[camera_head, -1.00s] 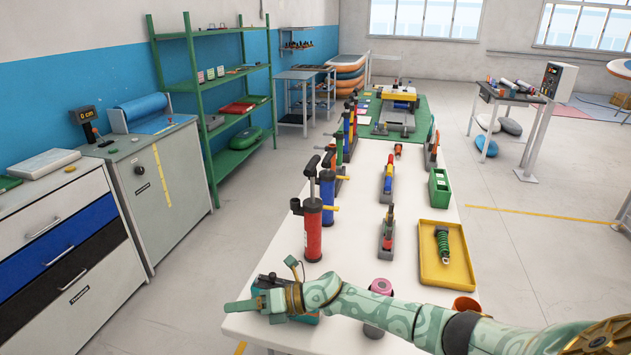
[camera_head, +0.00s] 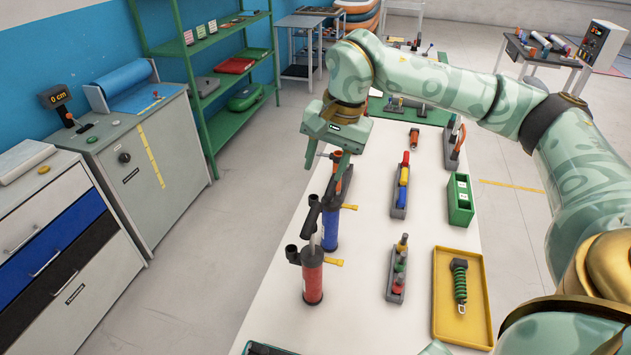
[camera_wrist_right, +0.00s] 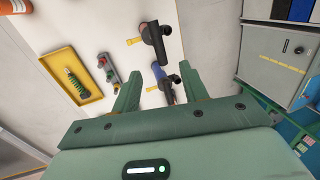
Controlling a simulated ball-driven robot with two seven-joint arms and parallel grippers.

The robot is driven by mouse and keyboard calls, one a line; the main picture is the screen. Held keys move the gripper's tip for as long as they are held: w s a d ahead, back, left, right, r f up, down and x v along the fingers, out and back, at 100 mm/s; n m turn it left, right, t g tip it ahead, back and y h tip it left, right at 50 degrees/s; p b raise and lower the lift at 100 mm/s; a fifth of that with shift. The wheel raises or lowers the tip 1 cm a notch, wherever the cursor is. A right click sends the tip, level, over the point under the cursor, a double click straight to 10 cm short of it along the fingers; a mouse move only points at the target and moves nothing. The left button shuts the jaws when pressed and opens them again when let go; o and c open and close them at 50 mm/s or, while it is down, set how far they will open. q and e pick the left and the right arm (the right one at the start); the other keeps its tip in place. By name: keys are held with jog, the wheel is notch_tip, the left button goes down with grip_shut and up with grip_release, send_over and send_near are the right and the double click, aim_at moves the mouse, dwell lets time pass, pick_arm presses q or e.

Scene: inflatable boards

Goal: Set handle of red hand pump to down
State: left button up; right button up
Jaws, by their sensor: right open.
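The red hand pump (camera_head: 313,280) stands upright on the white table, with a yellow lever at its right. Its black handle (camera_head: 313,215) stands above the body on a rod, so it looks raised. My right gripper (camera_head: 326,165) is open, pointing down, above and beyond the red pump, near the blue pump (camera_head: 330,228). In the right wrist view the open fingers of my right gripper (camera_wrist_right: 160,84) flank the pump behind, and the red pump (camera_wrist_right: 153,36) appears above them, seen from over its top. My left gripper is out of view.
The blue pump stands close behind the red one. A yellow tray (camera_head: 445,310) with a green shock absorber and narrow grey holders (camera_head: 396,285) lie to the right. A green box (camera_head: 460,205) is farther back. The table between pumps and holders is clear.

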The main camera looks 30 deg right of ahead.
jog(key=d, duration=0.1)
send_near(313, 215)
jog(key=p+x, duration=0.1)
jog(key=x, duration=0.8)
jog(key=shift+s+a, duration=0.1)
jog(key=shift+f, duration=0.1)
